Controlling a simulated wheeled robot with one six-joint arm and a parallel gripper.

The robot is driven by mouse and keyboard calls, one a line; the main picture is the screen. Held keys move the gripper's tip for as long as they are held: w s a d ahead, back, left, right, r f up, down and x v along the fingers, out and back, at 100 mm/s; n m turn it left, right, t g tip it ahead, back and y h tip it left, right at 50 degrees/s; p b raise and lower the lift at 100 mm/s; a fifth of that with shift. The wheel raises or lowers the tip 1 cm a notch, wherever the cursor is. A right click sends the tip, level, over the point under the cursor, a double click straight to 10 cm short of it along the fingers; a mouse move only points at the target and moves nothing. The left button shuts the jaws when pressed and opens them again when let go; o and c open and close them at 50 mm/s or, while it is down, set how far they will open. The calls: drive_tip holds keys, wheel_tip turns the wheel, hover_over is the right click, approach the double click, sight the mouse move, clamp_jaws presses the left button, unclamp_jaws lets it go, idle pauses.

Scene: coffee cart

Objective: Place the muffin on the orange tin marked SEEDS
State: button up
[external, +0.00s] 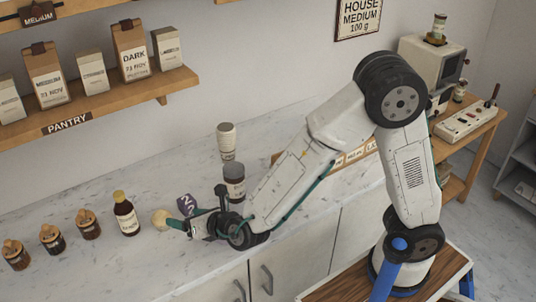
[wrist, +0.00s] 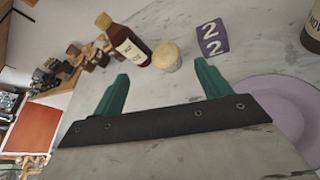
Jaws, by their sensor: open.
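The muffin (external: 160,219) is a small pale yellow, round-topped thing on the marble counter, just beyond my gripper's tips. In the wrist view the muffin (wrist: 167,60) stands upright, ahead of the gap between my teal fingers. My gripper (external: 178,216) is low over the counter, open and empty, with fingers spread in the wrist view (wrist: 163,75). I cannot make out an orange tin marked SEEDS in either view.
A dark sauce bottle (external: 126,217) stands left of the muffin, with several small lidded jars (external: 88,226) further left. A purple block marked 2 (wrist: 212,38) sits close right of the muffin. A lilac round dish (wrist: 290,95) lies by my gripper's right side.

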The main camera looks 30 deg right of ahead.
wheel_tip(320, 180, up, 7)
drive_tip(key=w+d+f+m+h, duration=0.1)
drive_tip(key=w+d+m+h, duration=0.2)
drive_tip(key=w+d+h, duration=0.15)
drive_tip(key=m+g+y, duration=0.3)
drive_tip(key=m+g, duration=0.3)
drive_tip(key=g, duration=0.5)
approach(163, 213)
drive_tip(key=shift+g, duration=0.3)
drive_tip(key=x, duration=0.5)
drive_tip(key=shift+d+f, duration=0.15)
drive_tip(key=shift+f, duration=0.1)
drive_tip(key=shift+w+a+x, duration=0.1)
drive_tip(key=shift+w+x, duration=0.05)
drive_tip(key=shift+x, duration=1.2)
drive_tip(key=shift+w+a+x, duration=0.1)
drive_tip(key=shift+w+x, duration=0.05)
drive_tip(key=shift+x, duration=1.25)
drive_tip(key=shift+r, duration=0.15)
drive_tip(key=c, duration=1.1)
drive_tip(key=shift+c, duration=0.2)
